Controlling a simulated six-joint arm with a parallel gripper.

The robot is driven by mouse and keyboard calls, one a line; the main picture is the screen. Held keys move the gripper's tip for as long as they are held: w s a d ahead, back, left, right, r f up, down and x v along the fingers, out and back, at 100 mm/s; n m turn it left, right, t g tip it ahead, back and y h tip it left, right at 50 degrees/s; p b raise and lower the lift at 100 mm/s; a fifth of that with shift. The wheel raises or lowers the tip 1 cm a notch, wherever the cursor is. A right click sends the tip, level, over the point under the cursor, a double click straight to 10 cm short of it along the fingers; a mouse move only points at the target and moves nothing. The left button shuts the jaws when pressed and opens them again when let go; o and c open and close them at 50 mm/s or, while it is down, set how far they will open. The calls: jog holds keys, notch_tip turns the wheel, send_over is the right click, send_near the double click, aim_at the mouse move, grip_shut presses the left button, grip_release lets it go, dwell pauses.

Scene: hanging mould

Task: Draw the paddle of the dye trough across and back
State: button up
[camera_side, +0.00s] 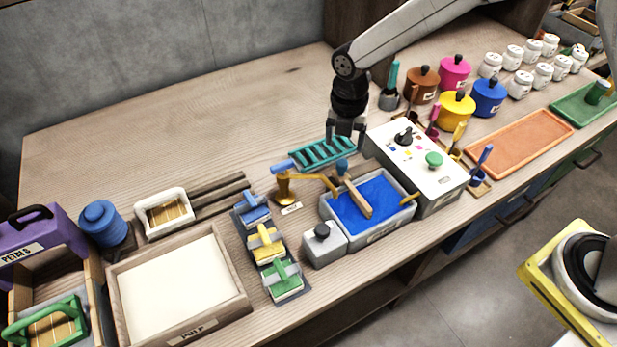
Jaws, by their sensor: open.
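The dye trough (388,225) is a grey rectangular basin filled with blue liquid, near the middle of the bench's front. The wooden paddle (356,199) lies across the blue liquid, slanting, with a blue knob (341,166) at its far end by the back rim. My gripper (346,138) points down just behind and above the trough, close to the knob. Its jaws are open, and I see nothing between them. Its fingertips are small in this view, so the exact gap to the knob is hard to tell.
A white control box (415,165) with knobs stands directly right of the trough. A grey block with a dark knob (323,240) adjoins the trough's left front. The back left bench (190,125) is clear.

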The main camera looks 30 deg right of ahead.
aim_at(342, 162)
jog(key=shift+f, duration=3.15)
grip_shut()
